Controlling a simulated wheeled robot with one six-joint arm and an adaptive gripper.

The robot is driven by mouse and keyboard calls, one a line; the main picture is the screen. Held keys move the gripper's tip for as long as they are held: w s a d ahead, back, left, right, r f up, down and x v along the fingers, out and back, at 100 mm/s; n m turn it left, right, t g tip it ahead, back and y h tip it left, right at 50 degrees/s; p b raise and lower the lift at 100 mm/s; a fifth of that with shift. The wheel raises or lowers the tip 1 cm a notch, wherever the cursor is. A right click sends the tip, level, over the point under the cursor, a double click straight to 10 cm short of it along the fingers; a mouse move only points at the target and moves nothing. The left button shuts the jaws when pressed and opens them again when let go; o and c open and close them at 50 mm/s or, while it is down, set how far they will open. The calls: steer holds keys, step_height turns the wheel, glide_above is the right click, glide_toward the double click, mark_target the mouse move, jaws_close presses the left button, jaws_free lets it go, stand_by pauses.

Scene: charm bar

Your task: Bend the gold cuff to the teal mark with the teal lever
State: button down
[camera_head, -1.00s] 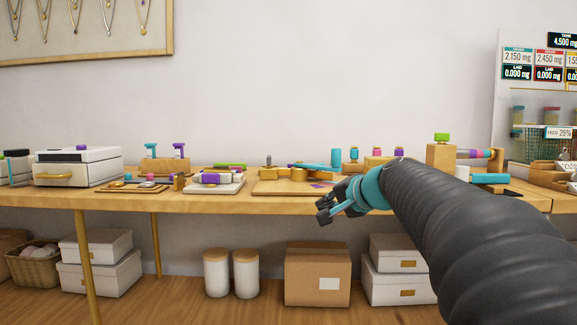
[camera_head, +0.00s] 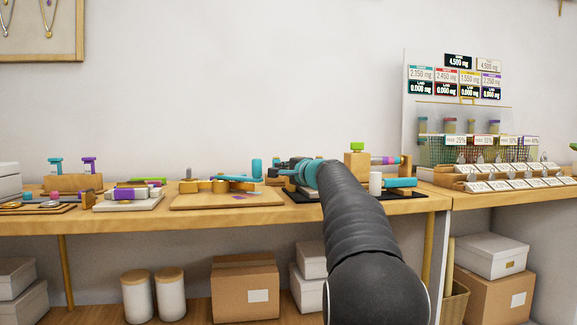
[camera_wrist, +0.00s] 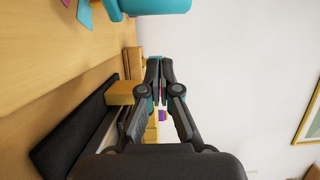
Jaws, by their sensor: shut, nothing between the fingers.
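The teal lever (camera_head: 232,178) lies across the bending board (camera_head: 190,204) in the middle of the table. Yellow-gold pieces (camera_head: 205,186) sit beneath and beside it; I cannot tell which is the gold cuff. A purple patch shows on the board; the teal mark cannot be made out for certain in the head view. In the wrist view a large teal rounded part (camera_wrist: 150,6) crosses the top, with teal (camera_wrist: 85,13) and pink patches near it. My gripper (camera_wrist: 160,65) is shut and empty. In the head view my gripper (camera_head: 282,172) is at the board's right end, apparently above the table.
A black mat (camera_head: 408,203) with a wooden block (camera_head: 356,165) and a teal bar (camera_head: 400,182) lies right of the board. A white tray (camera_head: 128,204) stands left. Price signs and bins (camera_head: 455,145) stand far right. The board's front is clear.

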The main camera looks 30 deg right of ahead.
steer(key=w, duration=0.3)
steer(key=shift+w+a+r+p, duration=0.1)
steer(key=shift+w+a+p, duration=0.1)
steer(key=shift+p, duration=0.2)
steer(key=shift+s+a+b, duration=0.4)
steer(key=shift+s+a, duration=0.2)
steer(key=shift+a, duration=0.3)
steer(key=shift+s+a, duration=0.35)
steer(key=shift+a, duration=0.55)
